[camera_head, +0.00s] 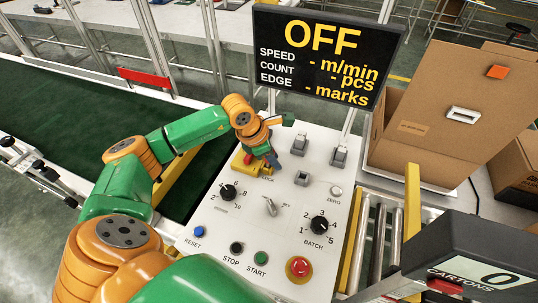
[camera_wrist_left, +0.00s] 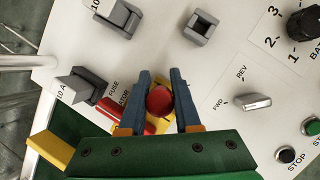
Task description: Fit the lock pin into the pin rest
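The lock pin appears as a round red head (camera_wrist_left: 160,101) in the left wrist view, at the yellow block marked as an isolator. My left gripper (camera_wrist_left: 161,78) has one blue-grey finger on each side of the head. The gap is about as wide as the head, and I cannot tell whether the fingers press on it. In the head view my left gripper (camera_head: 271,158) is low over the panel beside the yellow block (camera_head: 244,164), and hides the pin. A grey square socket (camera_head: 302,178), probably the pin rest, looks empty; the left wrist view also shows it (camera_wrist_left: 201,27). My right gripper is not in view.
Grey fuse holders (camera_head: 339,154) stand at the panel's back. A black knob (camera_head: 229,192), a grey selector (camera_head: 270,206) and a red stop button (camera_head: 299,268) stand nearer. The OFF display (camera_head: 325,52) rises behind. A carton (camera_head: 440,120) is at right.

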